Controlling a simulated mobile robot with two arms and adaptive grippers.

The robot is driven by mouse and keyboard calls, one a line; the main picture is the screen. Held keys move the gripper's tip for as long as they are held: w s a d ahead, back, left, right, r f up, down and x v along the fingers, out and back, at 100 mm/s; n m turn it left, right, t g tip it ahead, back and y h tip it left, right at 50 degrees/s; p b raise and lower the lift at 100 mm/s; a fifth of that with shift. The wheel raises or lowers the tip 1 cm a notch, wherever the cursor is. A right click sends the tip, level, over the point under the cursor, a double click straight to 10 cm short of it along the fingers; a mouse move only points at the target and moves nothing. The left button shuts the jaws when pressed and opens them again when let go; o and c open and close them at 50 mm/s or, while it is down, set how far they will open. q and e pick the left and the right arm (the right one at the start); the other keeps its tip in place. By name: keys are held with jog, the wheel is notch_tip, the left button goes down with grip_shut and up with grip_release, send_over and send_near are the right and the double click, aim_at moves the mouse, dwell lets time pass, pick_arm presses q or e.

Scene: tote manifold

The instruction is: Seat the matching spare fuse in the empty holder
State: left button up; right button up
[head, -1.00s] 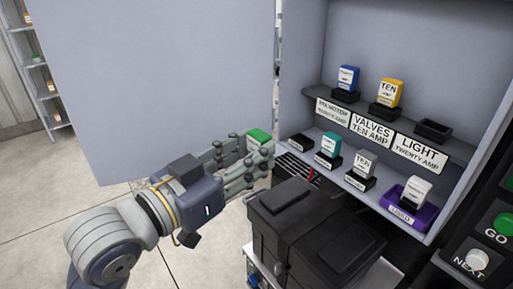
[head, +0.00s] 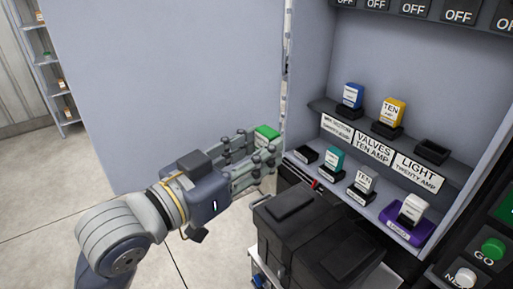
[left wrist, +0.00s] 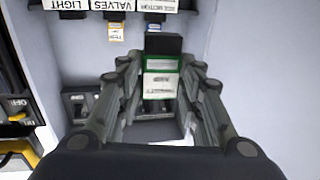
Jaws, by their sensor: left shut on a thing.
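My left gripper (head: 262,150) is shut on a green fuse (head: 267,132), held in front of the cabinet's left side. In the left wrist view the green fuse (left wrist: 160,84), with a white label, sits between the fingers. An empty black holder (head: 433,152) stands on the upper shelf above the "LIGHT TWENTY AMP" label (head: 418,172). Beside it, a blue fuse (head: 352,95) and a yellow "TEN" fuse (head: 393,112) sit in holders. The lower shelf has an empty black stand (head: 306,155), a teal fuse (head: 334,160) and a white "TEN" fuse (head: 364,182).
A white fuse (head: 412,209) stands in a purple tray (head: 395,227) at the lower shelf's right end. A black case (head: 320,235) stands below the shelves. The grey door (head: 180,80) is open at left. GO (head: 493,248) and NEXT (head: 465,277) buttons are at right.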

pick_arm(q)
notch_tip(320, 180, up, 3)
jog(key=shift+f+p, duration=0.15)
jog(key=shift+p, duration=0.85)
notch_tip(320, 180, up, 4)
jog(key=shift+r, duration=0.25)
jog(key=shift+f, duration=0.1)
